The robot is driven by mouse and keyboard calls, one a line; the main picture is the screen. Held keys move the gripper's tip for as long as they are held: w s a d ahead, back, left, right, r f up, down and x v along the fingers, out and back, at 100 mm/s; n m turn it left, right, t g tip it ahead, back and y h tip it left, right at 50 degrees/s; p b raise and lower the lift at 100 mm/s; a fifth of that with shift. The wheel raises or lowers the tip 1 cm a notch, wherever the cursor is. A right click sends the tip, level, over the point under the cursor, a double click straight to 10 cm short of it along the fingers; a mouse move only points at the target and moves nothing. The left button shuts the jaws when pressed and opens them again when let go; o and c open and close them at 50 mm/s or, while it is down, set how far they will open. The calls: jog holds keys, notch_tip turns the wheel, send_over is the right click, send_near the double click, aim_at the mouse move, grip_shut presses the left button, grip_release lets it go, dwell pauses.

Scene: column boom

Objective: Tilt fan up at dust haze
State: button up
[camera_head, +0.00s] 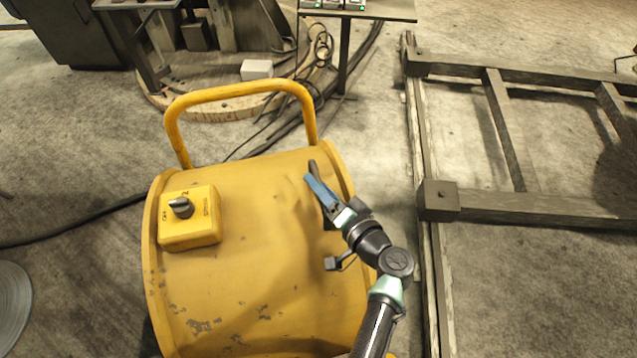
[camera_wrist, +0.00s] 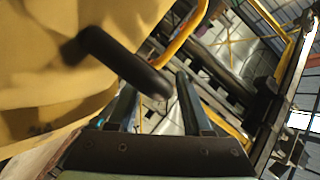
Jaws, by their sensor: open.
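The fan is a large yellow drum (camera_head: 265,230) with chipped paint, filling the lower middle of the head view. A yellow tube handle (camera_head: 240,92) arches over its far end. A yellow switch box (camera_head: 190,232) with a dark knob (camera_head: 181,207) sits on its left. My gripper (camera_head: 311,173) is over the drum's right side, pointing away from me. In the wrist view, a dark rounded lever (camera_wrist: 125,62) sticks out from the yellow drum (camera_wrist: 55,50). Its end lies in front of my open fingers (camera_wrist: 155,82), roughly between the tips. I cannot tell whether they touch it.
A grey metal frame (camera_head: 520,205) lies on the concrete floor at the right. A table (camera_head: 375,10) and a round wooden base (camera_head: 225,98) with loose cables stand beyond the fan. A dark cable (camera_head: 75,222) runs along the floor at the left.

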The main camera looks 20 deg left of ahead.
jog(key=shift+w+a+f, duration=0.1)
jog(key=shift+w+a, duration=0.2)
jog(key=shift+a, duration=0.05)
jog(key=shift+c, duration=0.2)
grip_shut()
dwell(1.1)
